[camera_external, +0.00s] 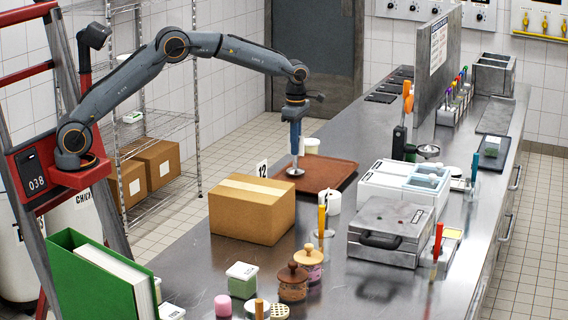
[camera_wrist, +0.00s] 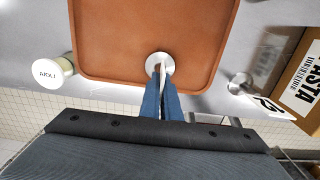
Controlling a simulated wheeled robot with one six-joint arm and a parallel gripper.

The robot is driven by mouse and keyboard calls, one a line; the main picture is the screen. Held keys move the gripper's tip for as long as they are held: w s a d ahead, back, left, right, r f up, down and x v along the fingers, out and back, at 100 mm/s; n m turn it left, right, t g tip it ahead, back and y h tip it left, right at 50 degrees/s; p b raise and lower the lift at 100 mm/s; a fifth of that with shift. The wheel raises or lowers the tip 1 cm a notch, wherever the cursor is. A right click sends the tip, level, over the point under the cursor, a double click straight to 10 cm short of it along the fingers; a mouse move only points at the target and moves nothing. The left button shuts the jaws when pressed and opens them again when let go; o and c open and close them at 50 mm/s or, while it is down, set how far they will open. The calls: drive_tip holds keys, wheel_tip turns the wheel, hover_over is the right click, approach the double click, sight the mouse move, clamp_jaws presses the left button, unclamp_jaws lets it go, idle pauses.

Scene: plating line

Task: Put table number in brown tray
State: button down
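The brown tray (camera_external: 325,178) lies on the steel counter; it also fills the upper wrist view (camera_wrist: 115,40). My gripper (camera_external: 295,150), with blue fingers (camera_wrist: 162,78), points down over the tray's edge region. It is shut on a thin white table number, seen edge-on, with a round metal base (camera_wrist: 159,62). That base (camera_external: 295,172) is on or just above the tray surface; I cannot tell which. The card's face is hidden. Another table number, marked 12 (camera_external: 262,168), stands outside the tray, beside a cardboard box; it also shows in the wrist view (camera_wrist: 268,103).
The cardboard box (camera_external: 250,212) stands near the tray. A white AIOLI tub (camera_wrist: 54,71) is beside the tray's other side. A white roll-like item (camera_external: 328,202) and white containers (camera_external: 400,182) stand on the counter close by. Most of the tray is bare.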

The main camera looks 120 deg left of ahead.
drive_tip(key=shift+f, duration=0.5)
drive_tip(key=shift+f, duration=0.1)
drive_tip(key=c, duration=2)
unclamp_jaws()
wheel_tip(320, 180, up, 12)
drive_tip(key=b, duration=0.3)
